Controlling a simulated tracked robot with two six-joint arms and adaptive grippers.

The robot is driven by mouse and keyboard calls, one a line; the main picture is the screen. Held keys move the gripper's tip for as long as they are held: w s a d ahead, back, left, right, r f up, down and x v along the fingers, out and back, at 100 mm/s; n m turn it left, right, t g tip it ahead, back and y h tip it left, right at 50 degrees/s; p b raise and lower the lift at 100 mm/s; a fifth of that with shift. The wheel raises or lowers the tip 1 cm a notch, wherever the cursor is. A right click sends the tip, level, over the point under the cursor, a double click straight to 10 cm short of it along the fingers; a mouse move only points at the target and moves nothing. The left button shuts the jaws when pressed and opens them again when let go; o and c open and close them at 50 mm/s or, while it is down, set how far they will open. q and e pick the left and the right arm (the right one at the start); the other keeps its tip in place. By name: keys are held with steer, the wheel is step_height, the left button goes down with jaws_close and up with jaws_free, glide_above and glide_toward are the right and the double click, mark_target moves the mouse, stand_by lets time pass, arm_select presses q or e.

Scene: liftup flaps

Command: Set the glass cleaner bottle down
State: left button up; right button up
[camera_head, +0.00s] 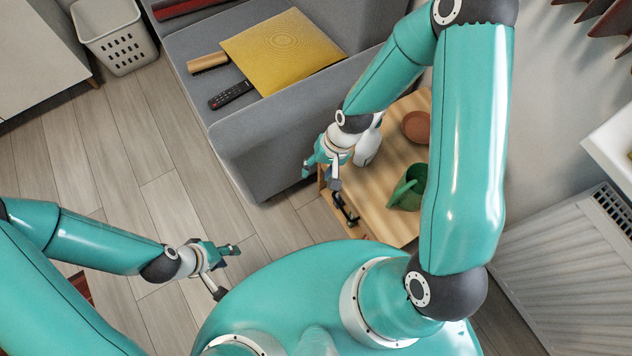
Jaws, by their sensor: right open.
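A white object (369,148), which may be the glass cleaner bottle, shows on the wooden table (376,208) behind my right wrist. It is partly hidden by my arm, so I cannot tell for sure what it is. My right gripper (319,178) is open at the table's left edge, beside the grey sofa, with nothing visible between its fingers. My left gripper (229,271) is open and empty over the wood floor at the lower left.
A green watering can (408,188), a terracotta pot (416,127) and a small black item (346,211) are on the table. The grey sofa (290,137) holds a yellow cushion (284,50), a remote (231,95) and a brush (208,62). A radiator (560,265) stands right.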

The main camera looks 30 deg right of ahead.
steer(key=s+a+f+n, duration=0.3)
steer(key=s+a+f, duration=0.2)
steer(key=s, duration=0.3)
steer(key=shift+f, duration=0.25)
steer(key=shift+s, duration=0.1)
